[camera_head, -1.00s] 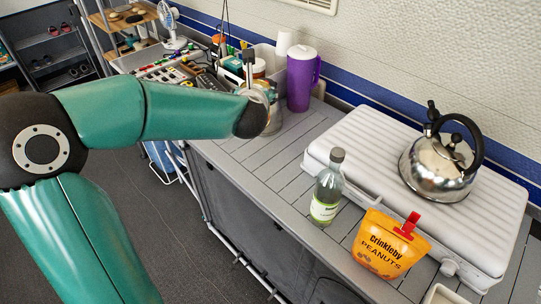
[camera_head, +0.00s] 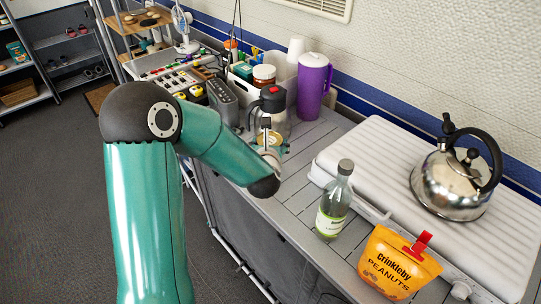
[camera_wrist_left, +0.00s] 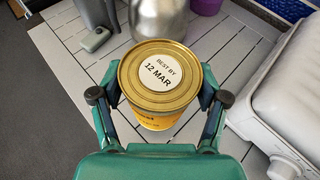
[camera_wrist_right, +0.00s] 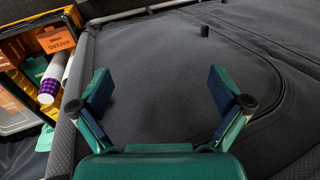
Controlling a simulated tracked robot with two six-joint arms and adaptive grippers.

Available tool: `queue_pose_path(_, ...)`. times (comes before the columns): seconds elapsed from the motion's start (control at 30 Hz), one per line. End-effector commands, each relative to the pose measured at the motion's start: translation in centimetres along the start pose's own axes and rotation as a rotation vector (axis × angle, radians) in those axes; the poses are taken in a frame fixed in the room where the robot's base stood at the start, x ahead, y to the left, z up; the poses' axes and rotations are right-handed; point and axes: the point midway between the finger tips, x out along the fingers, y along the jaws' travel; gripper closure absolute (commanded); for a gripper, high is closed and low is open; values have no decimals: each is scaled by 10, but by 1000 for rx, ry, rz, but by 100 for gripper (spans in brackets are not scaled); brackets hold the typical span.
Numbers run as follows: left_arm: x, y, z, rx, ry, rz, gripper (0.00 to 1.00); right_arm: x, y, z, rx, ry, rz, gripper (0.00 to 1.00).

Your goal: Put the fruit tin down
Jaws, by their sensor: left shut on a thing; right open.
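The fruit tin (camera_wrist_left: 160,80) has a gold lid with a white "BEST BY 12 MAR" label and a yellow-orange side, seen in the left wrist view. My left gripper (camera_wrist_left: 160,95) is shut on it, one finger on each side. In the head view the tin (camera_head: 268,139) shows partly behind my left gripper (camera_head: 266,145), over the slatted counter (camera_head: 297,183). I cannot tell whether its base touches the slats. My right gripper (camera_wrist_right: 161,88) is open and empty in the right wrist view, in front of dark grey fabric.
A steel flask (camera_head: 271,105) and a purple jug (camera_head: 313,85) stand behind the tin. A glass bottle (camera_head: 334,205), peanut bag (camera_head: 396,262) and white case (camera_head: 400,160) with a kettle (camera_head: 455,180) are to the right. Bare slats lie between tin and bottle.

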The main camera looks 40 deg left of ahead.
Motion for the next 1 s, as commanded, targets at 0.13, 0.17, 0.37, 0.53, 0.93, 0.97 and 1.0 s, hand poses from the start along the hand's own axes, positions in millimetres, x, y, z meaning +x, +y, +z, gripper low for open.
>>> queue_pose_path(0.13,3,0,-7,0,-3,1,84,0,0,0,0,0,0,0)
queue_pose_path(0.17,4,0,-10,0,-2,0,84,-1,0,0,0,0,0,0)
queue_pose_path(0.37,14,1,-33,0,-2,2,84,-2,-1,0,0,0,0,0)
queue_pose_path(0.53,16,0,-37,-3,-5,0,84,-2,-1,0,0,0,0,0)
queue_pose_path(0.93,16,0,-39,-2,-1,0,2,0,0,0,0,0,0,0)
queue_pose_path(0.97,16,0,-39,-2,-1,0,1,0,0,0,0,0,0,0)
queue_pose_path(1.0,16,0,-39,-2,-1,0,1,0,0,0,0,0,0,0)
